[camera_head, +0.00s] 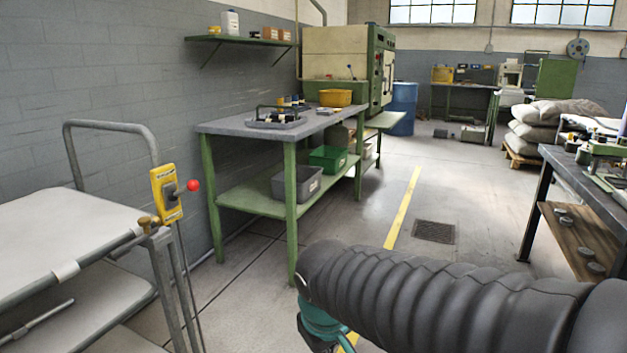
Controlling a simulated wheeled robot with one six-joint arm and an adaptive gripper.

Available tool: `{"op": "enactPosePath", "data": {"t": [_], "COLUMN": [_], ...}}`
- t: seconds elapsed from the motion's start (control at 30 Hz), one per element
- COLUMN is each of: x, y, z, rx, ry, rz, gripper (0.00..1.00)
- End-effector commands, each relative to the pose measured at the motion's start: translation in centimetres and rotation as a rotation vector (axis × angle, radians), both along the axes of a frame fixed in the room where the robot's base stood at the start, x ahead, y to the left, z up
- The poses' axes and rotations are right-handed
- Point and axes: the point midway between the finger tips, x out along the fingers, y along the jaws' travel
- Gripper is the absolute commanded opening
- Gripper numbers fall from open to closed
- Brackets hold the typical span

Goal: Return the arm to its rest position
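My arm, in a black ribbed sleeve, reaches across the lower right of the head view toward the centre. Its far end bends down near the middle of the bottom edge, where a teal part shows below the sleeve. My gripper's fingers are not in view, so whether it holds anything cannot be seen. The arm appears in front of the open floor (345,230), apart from the green-legged workbench (225,127) behind it.
A grey cart (60,235) with a yellow control box (167,194) stands at the left. A dark bench (565,165) stands at the right. Sacks (545,140) lie on a pallet farther back. The aisle by the yellow floor line (403,210) is clear.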

Motion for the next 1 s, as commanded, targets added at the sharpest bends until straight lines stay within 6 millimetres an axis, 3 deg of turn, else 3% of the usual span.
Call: {"op": "enactPosePath", "data": {"t": [0.03,0.2,0.4,0.63,1.0], "x": [-1.4,-5.7,-9.2,-10.1,-10.1], "y": [-1.8,-6.0,-10.3,-13.6,-14.0], "z": [-0.1,-0.7,-0.5,1.7,1.8], "rx": [0.035,0.138,0.210,0.233,0.230], "ry": [0.005,0.004,-0.064,-0.174,-0.176], "rz": [-0.063,-0.240,-0.408,-0.525,-0.544], "gripper": [0.00,0.00,0.00,0.00,0.00]}}
